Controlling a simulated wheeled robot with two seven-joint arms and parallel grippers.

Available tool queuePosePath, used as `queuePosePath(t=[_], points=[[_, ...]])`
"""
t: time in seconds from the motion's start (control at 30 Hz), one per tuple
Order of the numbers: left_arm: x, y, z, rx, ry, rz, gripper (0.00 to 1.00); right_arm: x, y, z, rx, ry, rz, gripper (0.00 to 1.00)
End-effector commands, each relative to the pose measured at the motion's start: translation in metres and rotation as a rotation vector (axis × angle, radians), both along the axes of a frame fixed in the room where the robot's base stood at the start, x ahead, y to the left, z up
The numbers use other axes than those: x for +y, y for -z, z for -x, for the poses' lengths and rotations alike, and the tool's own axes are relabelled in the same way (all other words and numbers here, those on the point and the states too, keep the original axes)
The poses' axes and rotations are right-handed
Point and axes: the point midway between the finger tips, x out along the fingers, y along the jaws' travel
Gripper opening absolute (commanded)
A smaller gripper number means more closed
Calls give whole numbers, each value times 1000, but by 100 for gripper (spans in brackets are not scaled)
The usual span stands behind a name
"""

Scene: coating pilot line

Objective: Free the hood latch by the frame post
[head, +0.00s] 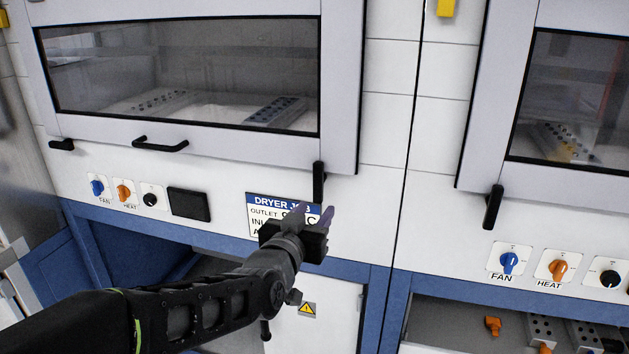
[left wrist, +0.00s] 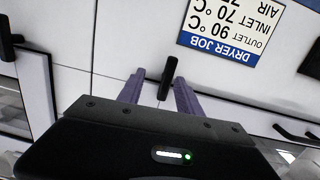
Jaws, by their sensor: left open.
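The hood latch (head: 319,182) is a black upright lever at the lower right corner of the left hood, beside the seam between the two units. My left gripper (head: 315,213) is just below it in the head view, open, with purple fingers pointing up at the panel. In the left wrist view the latch (left wrist: 168,70) shows in the gap between the two fingertips (left wrist: 160,84), toward their ends. I cannot tell whether the fingers touch it. A second latch (head: 61,145) at the hood's lower left corner lies sideways. My right gripper is not in view.
A black hood handle (head: 160,145) is left of the latch. Below are a dryer job label (head: 262,214), a dark display (head: 189,204) and knobs (head: 123,193). The right hood has its own upright latch (head: 493,207). A blue frame (head: 394,300) runs under the panels.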

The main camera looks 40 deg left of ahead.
Motion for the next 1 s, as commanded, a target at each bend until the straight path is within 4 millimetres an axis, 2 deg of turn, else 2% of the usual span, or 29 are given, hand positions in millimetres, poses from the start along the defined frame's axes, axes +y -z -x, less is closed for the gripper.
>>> queuePosePath(t=[0.03, 0.1, 0.2, 0.5, 0.67, 1.0], points=[[6, -19, 8, -33, -18, -25, 42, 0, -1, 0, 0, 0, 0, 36], [10, -35, 14, -61, -32, -48, 42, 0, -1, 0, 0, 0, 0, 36], [12, -43, 18, -77, -41, -60, 42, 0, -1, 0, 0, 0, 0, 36], [13, -43, 17, -76, -40, -58, 42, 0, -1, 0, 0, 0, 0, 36], [15, -43, 11, -75, -40, -58, 42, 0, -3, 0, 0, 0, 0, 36], [29, -43, -31, -73, -40, -55, 42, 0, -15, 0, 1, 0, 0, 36]])
